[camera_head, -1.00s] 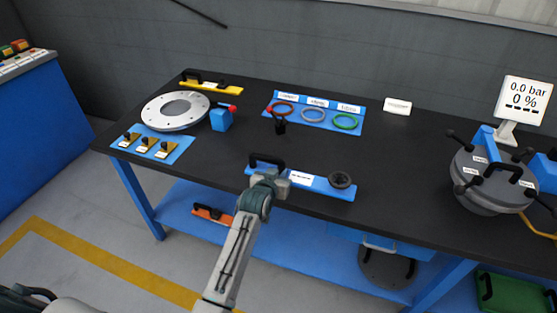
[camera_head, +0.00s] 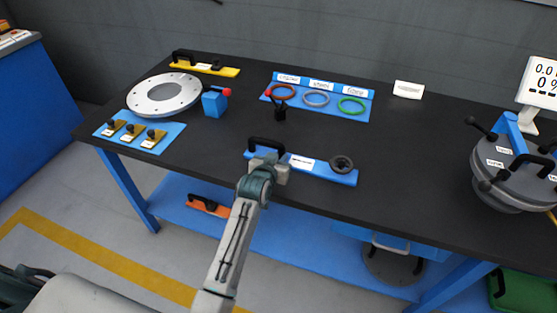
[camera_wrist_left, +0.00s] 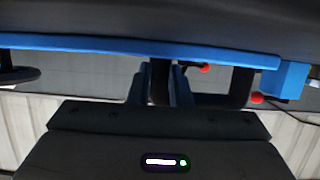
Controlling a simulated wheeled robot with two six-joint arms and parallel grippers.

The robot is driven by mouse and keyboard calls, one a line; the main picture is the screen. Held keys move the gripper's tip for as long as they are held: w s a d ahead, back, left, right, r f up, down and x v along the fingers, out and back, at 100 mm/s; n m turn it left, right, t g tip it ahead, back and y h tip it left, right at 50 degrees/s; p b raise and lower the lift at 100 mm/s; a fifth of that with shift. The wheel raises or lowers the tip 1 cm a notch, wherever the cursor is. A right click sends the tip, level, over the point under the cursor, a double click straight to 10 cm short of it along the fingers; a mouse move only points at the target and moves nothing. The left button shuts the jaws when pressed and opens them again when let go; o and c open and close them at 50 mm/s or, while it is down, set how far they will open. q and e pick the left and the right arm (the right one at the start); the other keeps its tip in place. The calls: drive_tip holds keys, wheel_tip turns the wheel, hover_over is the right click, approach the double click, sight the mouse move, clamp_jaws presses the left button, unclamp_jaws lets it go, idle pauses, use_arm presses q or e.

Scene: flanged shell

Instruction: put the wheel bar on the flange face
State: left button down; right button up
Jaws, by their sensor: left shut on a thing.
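The wheel bar (camera_head: 325,172) is a long blue bar with a black handle, a white label and a dark round wheel at its right end. It lies along the front edge of the black table; I cannot tell whether it touches the top. My left gripper (camera_head: 268,163) is shut on the handle at its left end. The left wrist view shows the handle (camera_wrist_left: 160,85) between the fingers and the blue bar (camera_wrist_left: 110,45) along the table. A pale grey ring with bolt holes (camera_head: 138,99), which looks like the flange face, lies at the table's left. My right gripper is not in view.
A blue block with a red knob (camera_head: 214,103) stands beside the ring. A clamped vessel (camera_head: 505,185) stands right. The table's middle is clear.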

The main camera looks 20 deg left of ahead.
use_arm(q)
drive_tip(key=shift+s+d+r, duration=0.1)
drive_tip(key=shift+s+r, duration=0.1)
drive_tip(key=shift+f, duration=0.1)
drive_tip(key=c, duration=1.5)
unclamp_jaws()
drive_tip(key=shift+f, duration=0.15)
drive_tip(key=shift+o, duration=0.9)
